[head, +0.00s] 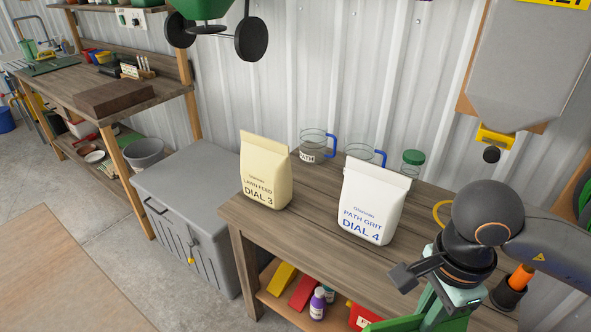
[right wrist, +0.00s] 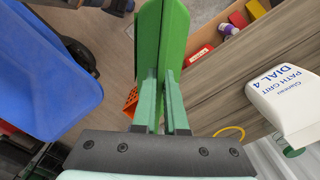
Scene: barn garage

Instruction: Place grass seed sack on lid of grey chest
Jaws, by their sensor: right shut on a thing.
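The grey chest (head: 205,239) stands left of the wooden bench, with its lid (head: 188,183) shut and bare. My right gripper (head: 436,303) is at the front right of the bench, shut on a green, flat-sided thing (head: 412,322). In the right wrist view, my right gripper's fingers (right wrist: 166,80) pinch this green thing (right wrist: 172,38), which stands out beyond the fingertips. It may be the grass seed sack; no label shows and its lower part is out of frame in the head view. My left gripper is not in view.
A cream LAWN FEED sack (head: 265,174) and a white PATH GRIT sack (head: 371,205) stand on the bench (head: 309,221). Glass jugs (head: 313,147) and a green-lidded jar (head: 411,165) are behind. A shelf below holds small items. A blue container (right wrist: 45,75) shows in the wrist view.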

